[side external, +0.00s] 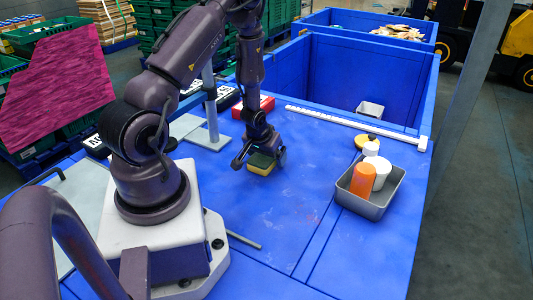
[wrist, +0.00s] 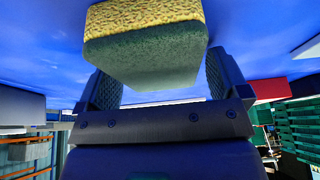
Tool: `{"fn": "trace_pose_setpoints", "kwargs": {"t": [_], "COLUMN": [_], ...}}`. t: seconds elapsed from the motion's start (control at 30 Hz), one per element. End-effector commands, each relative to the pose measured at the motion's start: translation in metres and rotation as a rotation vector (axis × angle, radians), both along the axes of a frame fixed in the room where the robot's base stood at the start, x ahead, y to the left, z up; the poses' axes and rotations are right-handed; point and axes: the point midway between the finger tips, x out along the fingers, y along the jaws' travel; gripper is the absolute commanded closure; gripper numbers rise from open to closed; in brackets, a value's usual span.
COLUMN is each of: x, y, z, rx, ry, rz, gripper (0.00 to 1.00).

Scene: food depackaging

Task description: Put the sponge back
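The sponge (side external: 261,164) has a yellow layer and a dark green layer. In the side view it is at my gripper (side external: 264,155), low over the middle of the blue table. In the wrist view the sponge (wrist: 145,47) fills the space between the two fingers of my gripper (wrist: 160,80), which look closed on its sides. I cannot tell whether its underside touches the table. A grey metal tray (side external: 372,208) stands at the right of the table, holding an orange bottle (side external: 361,181) and white bottles (side external: 380,173).
A white rail (side external: 350,124) runs along the edge of a deep blue bin (side external: 340,75), which has a small white container (side external: 370,109) inside. A red box (side external: 256,104) stands behind my gripper. A thin rod (side external: 244,240) lies in front.

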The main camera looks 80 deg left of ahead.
Motion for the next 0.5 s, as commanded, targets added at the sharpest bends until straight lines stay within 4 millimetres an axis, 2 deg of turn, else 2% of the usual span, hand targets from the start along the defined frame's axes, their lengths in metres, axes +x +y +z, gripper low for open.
{"fn": "trace_pose_setpoints", "kwargs": {"t": [0.27, 0.37, 0.5], "x": [0.0, -0.002, -0.008], "y": [0.0, -0.002, -0.008], "z": [0.003, 0.011, 0.033], "rx": [0.0, 0.0, 0.002], "ry": [0.0, -0.001, -0.002], "rz": [0.0, 0.001, 0.001], "gripper": [0.07, 0.07, 0.07]}}
